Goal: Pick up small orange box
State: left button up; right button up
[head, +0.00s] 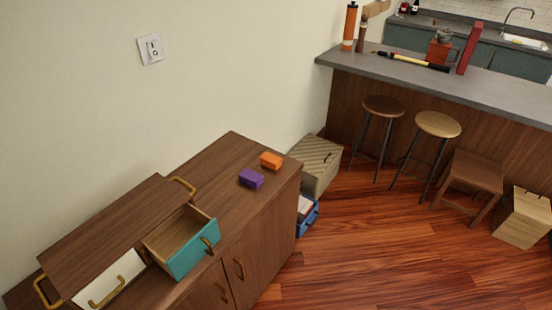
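The small orange box (271,160) lies on the wooden cabinet top, near its far right end. A purple box (251,178) lies just in front of it and to its left, apart from it. Nothing covers the orange box. Neither of my grippers shows in the head view.
The wooden cabinet (232,153) stands against the wall. A teal-fronted drawer (190,257) is pulled open on its left part, beside a white drawer (107,281). A storage box (316,164) and a blue crate (309,220) stand right of the cabinet. Floor (370,240) is clear.

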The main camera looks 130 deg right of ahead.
aim_at(274, 162)
jog(key=k+l, duration=0.25)
jog(key=k, duration=0.25)
jog(key=k+l, duration=0.3)
jog(key=k, duration=0.15)
jog(key=k+l, duration=0.25)
jog(key=k, duration=0.25)
jog(key=k+l, duration=0.25)
jog(key=k, duration=0.25)
jog(key=k+l+u, duration=0.1)
jog(key=k+l, duration=0.2)
jog(key=k, duration=0.15)
jog(key=k+l, duration=0.2)
jog(key=k, duration=0.3)
